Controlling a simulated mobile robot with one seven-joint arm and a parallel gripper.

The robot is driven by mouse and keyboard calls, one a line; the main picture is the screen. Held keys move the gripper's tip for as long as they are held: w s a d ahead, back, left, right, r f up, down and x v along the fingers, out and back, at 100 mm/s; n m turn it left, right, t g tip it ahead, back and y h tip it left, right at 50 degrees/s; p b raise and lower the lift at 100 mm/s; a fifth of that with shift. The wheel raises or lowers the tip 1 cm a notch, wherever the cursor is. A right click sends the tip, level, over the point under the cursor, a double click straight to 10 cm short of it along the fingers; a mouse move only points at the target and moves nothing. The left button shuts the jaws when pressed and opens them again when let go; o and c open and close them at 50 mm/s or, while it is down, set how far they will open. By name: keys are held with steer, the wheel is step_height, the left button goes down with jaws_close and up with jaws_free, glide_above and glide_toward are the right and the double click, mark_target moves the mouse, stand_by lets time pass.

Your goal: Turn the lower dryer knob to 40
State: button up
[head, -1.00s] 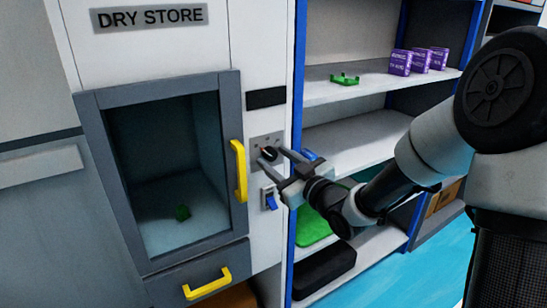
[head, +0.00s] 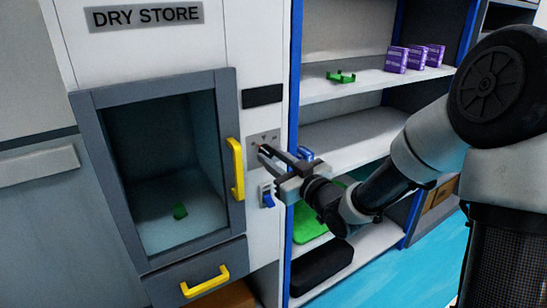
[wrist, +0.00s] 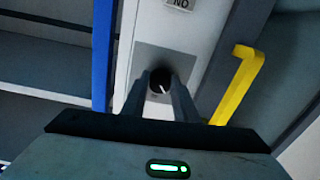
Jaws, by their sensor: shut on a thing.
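The black round dryer knob (wrist: 160,78) sits on a grey plate (wrist: 148,55) on the white cabinet front. A white pointer mark shows on the knob in the wrist view. My gripper (head: 264,152) reaches the plate from the right in the head view, its fingers on either side of the knob and shut on it. The knob is mostly hidden behind the fingers in the head view. The scale numbers on the plate are too small to read.
A yellow door handle (head: 236,168) stands just left of my gripper. A blue switch (head: 267,196) is below it. Blue-edged shelves (head: 345,92) with purple boxes (head: 397,60) stand to the right.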

steer(key=m+p, duration=0.1)
steer(key=m, duration=0.3)
steer(key=shift+a+r, duration=0.1)
steer(key=shift+m+p, duration=0.7)
steer(key=shift+m, duration=1.5)
steer(key=o, duration=1.1)
steer(key=shift+c, duration=0.2)
steer(key=shift+s, duration=0.1)
